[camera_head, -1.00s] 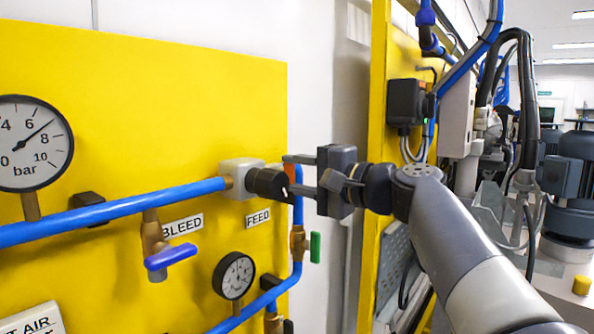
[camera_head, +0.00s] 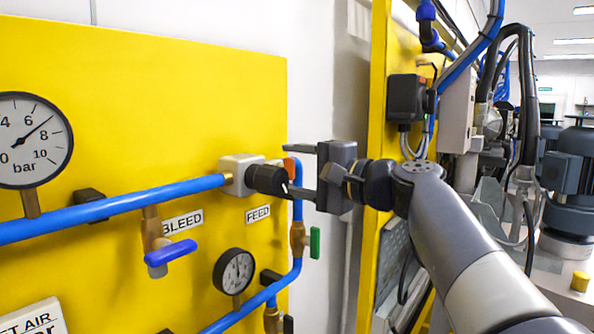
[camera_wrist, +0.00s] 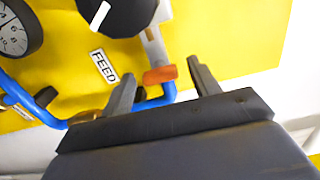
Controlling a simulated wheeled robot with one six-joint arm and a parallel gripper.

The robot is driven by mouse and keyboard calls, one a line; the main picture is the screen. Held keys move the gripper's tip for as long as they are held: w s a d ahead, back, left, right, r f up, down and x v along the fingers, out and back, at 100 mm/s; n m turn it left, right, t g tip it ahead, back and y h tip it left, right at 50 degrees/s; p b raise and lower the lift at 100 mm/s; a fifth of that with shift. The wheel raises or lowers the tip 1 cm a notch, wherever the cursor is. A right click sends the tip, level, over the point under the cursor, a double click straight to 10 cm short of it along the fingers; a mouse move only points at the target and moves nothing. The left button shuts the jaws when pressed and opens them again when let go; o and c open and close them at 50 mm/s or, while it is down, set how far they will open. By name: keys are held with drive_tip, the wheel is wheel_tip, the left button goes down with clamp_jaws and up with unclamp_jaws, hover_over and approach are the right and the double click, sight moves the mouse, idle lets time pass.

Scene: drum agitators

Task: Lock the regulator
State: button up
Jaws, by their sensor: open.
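The regulator (camera_head: 238,176) is a pale grey block on the yellow panel, at the right end of the blue pipe. Its black round knob (camera_head: 266,180) points right toward my gripper. The knob (camera_wrist: 115,14) also shows at the top of the wrist view, with a white mark on it. My gripper (camera_head: 290,170) is open and empty, just right of the knob's end. One finger is above the knob's level and one below. In the wrist view the fingertips (camera_wrist: 161,68) stop short of the knob, which lies up and left of them. The knob's locked state cannot be told.
An orange valve handle (camera_head: 290,167) and a green one (camera_head: 315,245) sit on the blue pipe close to my gripper. A blue bleed handle (camera_head: 171,253) and a large gauge (camera_head: 30,140) are left. A yellow post (camera_head: 378,150) stands at right.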

drive_tip(key=b+v, duration=0.3)
drive_tip(key=v, duration=0.7)
drive_tip(key=shift+s+d, duration=0.3)
drive_tip(key=shift+a, duration=0.1)
drive_tip(key=p+x, duration=0.3)
drive_tip(key=x, duration=0.7)
drive_tip(key=shift+w+a, duration=0.25)
drive_tip(key=shift+w, duration=0.05)
drive_tip(key=shift+d, duration=0.1)
